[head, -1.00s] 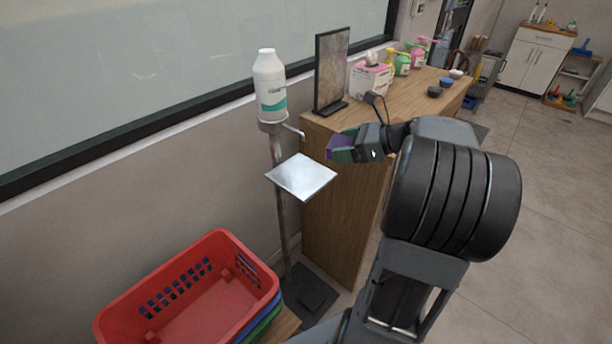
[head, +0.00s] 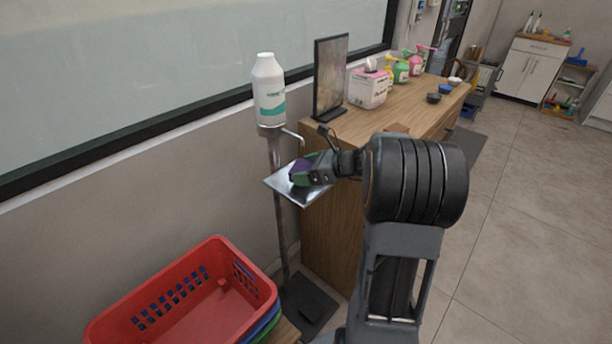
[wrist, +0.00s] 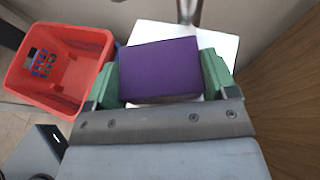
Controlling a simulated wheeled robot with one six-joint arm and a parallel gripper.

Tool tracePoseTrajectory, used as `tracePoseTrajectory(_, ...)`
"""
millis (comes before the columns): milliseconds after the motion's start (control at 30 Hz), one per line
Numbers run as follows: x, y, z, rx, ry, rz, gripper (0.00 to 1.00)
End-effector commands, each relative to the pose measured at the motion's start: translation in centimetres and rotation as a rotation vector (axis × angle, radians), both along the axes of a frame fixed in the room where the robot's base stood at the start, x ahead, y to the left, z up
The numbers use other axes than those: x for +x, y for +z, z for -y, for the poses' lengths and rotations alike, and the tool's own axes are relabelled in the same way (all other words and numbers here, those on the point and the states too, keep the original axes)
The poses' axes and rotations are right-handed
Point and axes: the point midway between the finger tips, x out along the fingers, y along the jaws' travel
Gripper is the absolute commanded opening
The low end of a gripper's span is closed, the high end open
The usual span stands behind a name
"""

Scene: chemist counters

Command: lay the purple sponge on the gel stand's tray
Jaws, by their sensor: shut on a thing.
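The purple sponge (wrist: 160,68) is between the green fingers of my gripper (wrist: 160,80), which is shut on it. In the head view the sponge (head: 299,172) shows at the tip of my gripper (head: 305,170), over the gel stand's square metal tray (head: 285,189). In the wrist view the tray (wrist: 226,44) shows behind and around the sponge. I cannot tell whether the sponge touches the tray. The gel stand (head: 277,205) carries a white bottle (head: 269,92) above the tray.
A red basket (head: 180,300) stands low at the left, on a stack; the wrist view also shows it (wrist: 88,40). The wooden counter (head: 330,225) is close to the tray's right. A dark framed panel (head: 330,78), a tissue box (head: 367,88) and pump bottles stand on it.

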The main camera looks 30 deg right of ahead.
Motion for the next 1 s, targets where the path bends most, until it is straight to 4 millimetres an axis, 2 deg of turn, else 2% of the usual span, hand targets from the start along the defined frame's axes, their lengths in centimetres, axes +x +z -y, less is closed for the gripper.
tracePoseTrajectory(33,0.0,-1.0,0.0,0.002,-0.001,-0.002,0.57)
tracePoseTrajectory(100,-0.1,-1.6,0.0,0.001,-0.001,-0.001,0.57)
tracePoseTrajectory(500,-0.1,-2.0,0.0,0.000,0.000,0.000,0.57)
tracePoseTrajectory(533,-0.1,-2.0,0.0,0.000,0.000,0.000,0.80)
tracePoseTrajectory(733,-0.1,-1.9,0.0,0.000,0.000,0.000,0.99)
tracePoseTrajectory(1000,0.0,-1.7,0.0,-0.001,0.000,0.001,1.00)
